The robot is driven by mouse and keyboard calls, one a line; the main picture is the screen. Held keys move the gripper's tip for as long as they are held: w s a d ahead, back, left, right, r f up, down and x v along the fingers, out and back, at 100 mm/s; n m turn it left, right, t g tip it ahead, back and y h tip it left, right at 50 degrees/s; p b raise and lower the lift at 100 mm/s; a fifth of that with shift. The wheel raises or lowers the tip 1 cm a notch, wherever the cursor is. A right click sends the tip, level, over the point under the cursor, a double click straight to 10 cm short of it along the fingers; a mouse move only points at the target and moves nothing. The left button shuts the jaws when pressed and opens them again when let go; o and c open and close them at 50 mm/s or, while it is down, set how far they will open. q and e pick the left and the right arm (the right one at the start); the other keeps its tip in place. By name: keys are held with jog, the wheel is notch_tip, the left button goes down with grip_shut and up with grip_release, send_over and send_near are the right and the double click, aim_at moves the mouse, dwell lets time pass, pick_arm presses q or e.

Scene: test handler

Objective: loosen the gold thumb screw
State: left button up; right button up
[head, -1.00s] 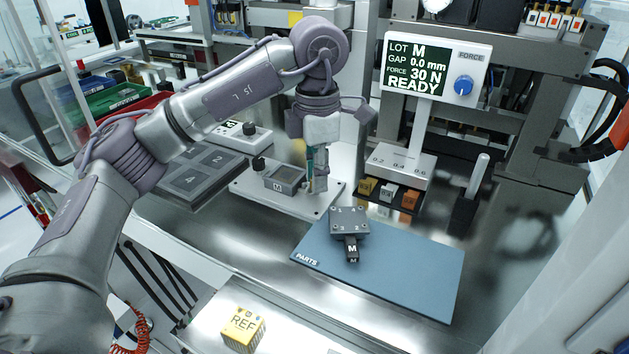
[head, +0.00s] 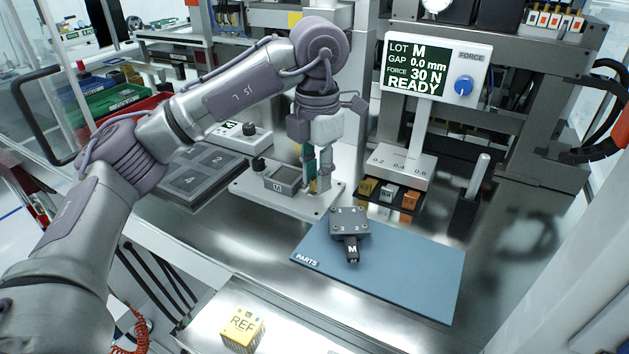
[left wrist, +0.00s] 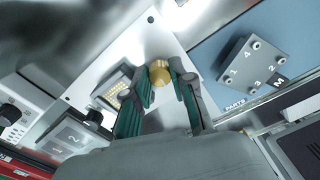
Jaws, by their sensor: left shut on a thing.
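The gold thumb screw (left wrist: 159,73) shows as a round gold knob between the fingertips of my left gripper in the left wrist view. My left gripper (left wrist: 160,82) is shut on it, one finger on each side. In the head view my left gripper (head: 318,186) points down at the right part of the light fixture plate (head: 318,209), and its fingers hide the screw. A square socket marked M (head: 283,180) sits on the plate just left of the gripper. My right gripper is not in view.
A blue PARTS mat (head: 400,270) lies in front, with a grey block marked M (head: 349,222) on it. A display (head: 436,68) reads GAP 0.0 mm, 30 N, READY. Small coloured blocks (head: 388,194) stand right of the plate. A yellow REF cube (head: 242,328) is near the front.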

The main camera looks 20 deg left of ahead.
pick_arm(q)
jog(key=shift+n, duration=0.7)
jog(key=o, duration=0.6)
jog(key=shift+r, duration=0.1)
jog(key=shift+r+p, duration=2.15)
jog(key=shift+r, duration=0.3)
